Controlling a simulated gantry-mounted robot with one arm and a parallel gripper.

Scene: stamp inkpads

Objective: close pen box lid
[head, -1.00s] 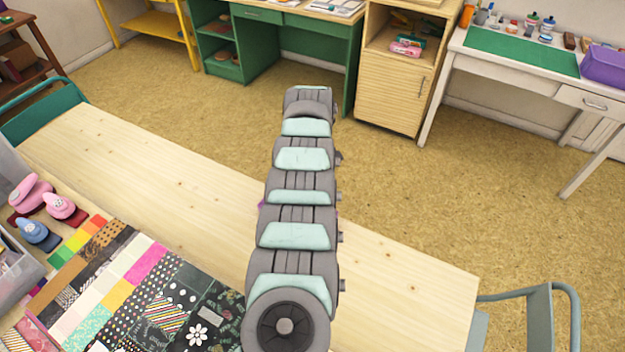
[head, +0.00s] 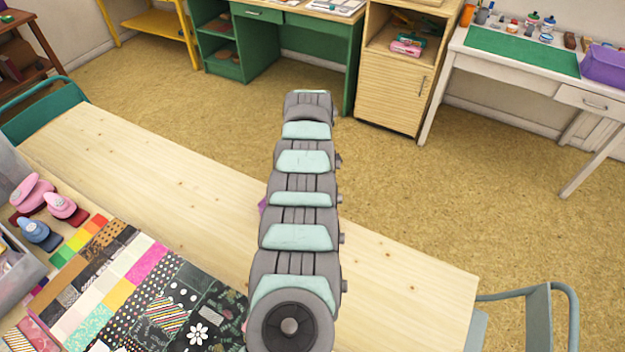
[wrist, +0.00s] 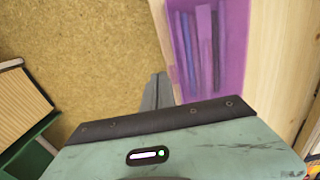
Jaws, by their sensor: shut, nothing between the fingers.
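The pen box (wrist: 236,45) is purple and lies on the wooden table close to its edge in the wrist view. Dark blue and purple pens (wrist: 190,55) show inside it. I cannot tell the exact angle of its lid. In the head view only a small purple piece of the pen box (head: 263,205) shows left of my arm, which hides the rest. My gripper (wrist: 158,78) is shut and empty, just left of the box in the wrist view, with the floor behind its fingertips. In the head view my gripper is hidden behind my arm.
The wooden table (head: 150,160) is mostly bare along its far side. Patterned papers (head: 130,290), hole punches (head: 62,207) and a clear bin (head: 20,270) lie at the left. A chair (head: 540,310) stands at the right end. Desks stand across the floor.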

